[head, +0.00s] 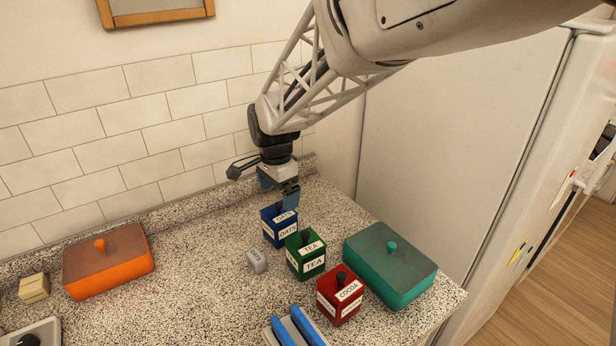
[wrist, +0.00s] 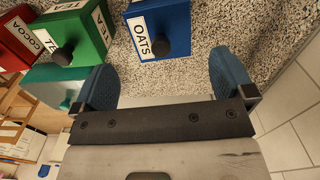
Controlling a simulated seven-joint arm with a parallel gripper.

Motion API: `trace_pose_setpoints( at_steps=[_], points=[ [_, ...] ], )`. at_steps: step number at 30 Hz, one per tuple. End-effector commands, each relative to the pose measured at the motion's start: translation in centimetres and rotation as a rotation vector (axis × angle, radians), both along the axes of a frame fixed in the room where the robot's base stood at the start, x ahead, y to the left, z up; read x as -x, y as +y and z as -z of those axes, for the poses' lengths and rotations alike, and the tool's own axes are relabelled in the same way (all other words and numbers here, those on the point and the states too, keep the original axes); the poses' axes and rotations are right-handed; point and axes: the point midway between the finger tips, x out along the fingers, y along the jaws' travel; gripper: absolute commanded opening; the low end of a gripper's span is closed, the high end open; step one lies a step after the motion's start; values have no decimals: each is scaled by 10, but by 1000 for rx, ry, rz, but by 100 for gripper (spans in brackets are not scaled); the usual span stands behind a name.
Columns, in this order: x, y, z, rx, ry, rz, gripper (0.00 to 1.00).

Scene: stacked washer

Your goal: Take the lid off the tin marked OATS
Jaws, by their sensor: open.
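The blue tin marked OATS (head: 279,233) stands on the speckled counter at the back of a row of three tins. Its lid is on; in the wrist view the blue tin (wrist: 178,27) shows a dark round knob (wrist: 160,47) on the lid. My gripper (head: 279,194) is above this tin, pointing down, with its blue fingers apart and empty. In the wrist view the knob lies just beyond the line between my fingertips (wrist: 163,68), roughly midway across. In the head view the right finger hides part of the lid and knob.
The green TEA tin (head: 306,262) stands close beside the OATS tin, with the red COCOA tin (head: 338,303) nearer the front. A teal lidded box (head: 400,285) is at right, an orange one (head: 105,270) at left. Left-middle counter is clear.

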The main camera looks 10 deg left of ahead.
Motion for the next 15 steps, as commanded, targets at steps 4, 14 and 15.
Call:
trace_pose_setpoints(
  at_steps=[4,14,15],
  points=[
    [0,1,16,1,1,0,100],
    [0,2,44,0,0,0,100],
    [0,2,45,-1,-1,0,100]
  ],
)
